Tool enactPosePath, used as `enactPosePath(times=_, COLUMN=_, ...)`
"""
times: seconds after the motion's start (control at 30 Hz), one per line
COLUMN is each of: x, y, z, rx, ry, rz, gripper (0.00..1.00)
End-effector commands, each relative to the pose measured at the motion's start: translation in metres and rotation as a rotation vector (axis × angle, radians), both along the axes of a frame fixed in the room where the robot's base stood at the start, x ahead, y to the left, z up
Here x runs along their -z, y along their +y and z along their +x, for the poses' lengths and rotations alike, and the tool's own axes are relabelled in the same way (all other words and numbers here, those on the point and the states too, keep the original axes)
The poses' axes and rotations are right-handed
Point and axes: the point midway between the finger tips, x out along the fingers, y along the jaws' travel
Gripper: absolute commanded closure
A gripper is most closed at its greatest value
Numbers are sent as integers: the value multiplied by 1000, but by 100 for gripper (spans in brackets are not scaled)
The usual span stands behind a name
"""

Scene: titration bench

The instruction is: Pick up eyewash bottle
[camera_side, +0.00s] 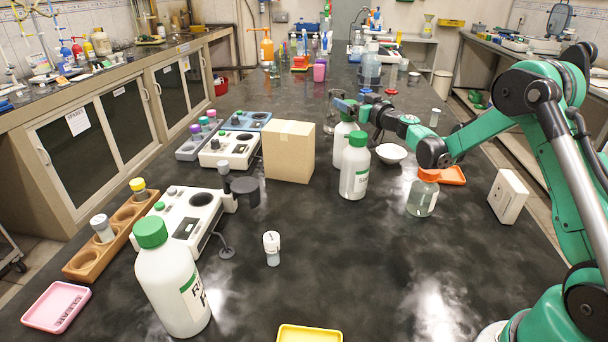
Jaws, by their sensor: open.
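No label in view reads clearly as eyewash. A white bottle with a green cap (355,172) stands upright mid-table, its label only partly legible. A similar white bottle (341,136) stands just behind it, partly hidden by it and by my gripper. A larger white bottle with a green cap (172,285) stands at the front left. A clear bottle with an orange cap (422,196) stands to the right. My gripper (346,103) is open, reaching leftward at the top of the rear white bottle; whether it touches that bottle I cannot tell.
A cardboard box (289,153) stands left of the white bottles. A white dish (391,154) and an orange tray (450,176) lie to the right. White instruments (184,222), a wooden rack (110,240) and a small vial (272,248) are at left.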

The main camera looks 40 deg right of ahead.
Motion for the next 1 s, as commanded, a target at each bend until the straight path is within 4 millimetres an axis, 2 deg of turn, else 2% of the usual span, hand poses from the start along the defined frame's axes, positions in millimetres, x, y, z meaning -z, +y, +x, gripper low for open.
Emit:
enactPosePath(times=0.3, x=50, y=0, z=0, rx=-1, ry=0, rz=0, gripper=18)
enactPosePath(times=0.4, x=49, y=-1, z=17, rx=-2, ry=1, rz=1, gripper=18)
enactPosePath(times=0.5, x=48, y=-3, z=26, rx=-1, ry=2, rz=1, gripper=18)
enactPosePath(times=0.77, x=48, y=-3, z=30, rx=-1, ry=3, rz=1, gripper=18)
enactPosePath(times=0.8, x=48, y=-3, z=30, rx=-1, ry=3, rz=1, gripper=20)
enactPosePath(times=0.83, x=48, y=-3, z=30, rx=-1, ry=3, rz=1, gripper=29)
enactPosePath(times=1.0, x=48, y=-3, z=30, rx=-1, ry=3, rz=1, gripper=77)
